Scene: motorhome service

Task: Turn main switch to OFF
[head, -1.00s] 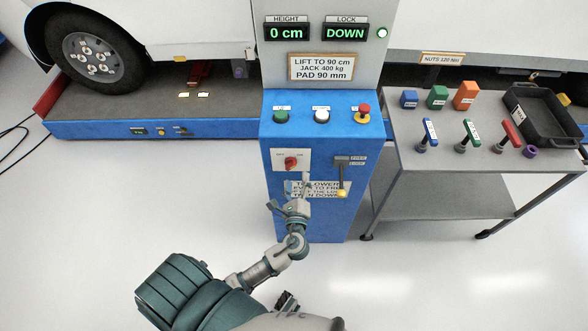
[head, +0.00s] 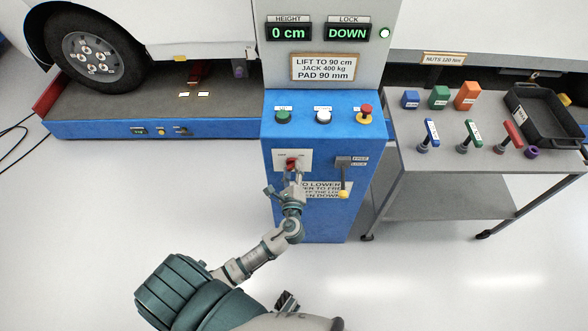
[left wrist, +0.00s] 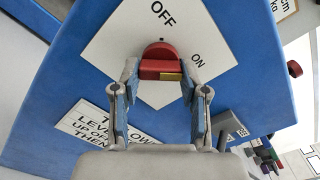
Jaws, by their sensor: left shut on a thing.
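The main switch is a red rotary knob (head: 292,164) on a white plate (head: 305,155) on the front of the blue control column. In the left wrist view the red knob (left wrist: 160,63) sits between my fingertips, with a yellow mark on its right half. The plate reads OFF at the top and ON to the right of the knob. My left gripper (head: 293,175), also in the left wrist view (left wrist: 160,78), is shut on the knob, one finger at each end. My right gripper does not show.
A lever with a yellow tip (head: 342,194) hangs just right of the switch. Green, white and red buttons (head: 323,117) top the column. A grey cart (head: 450,165) with tools and a black tray (head: 541,115) stands at right.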

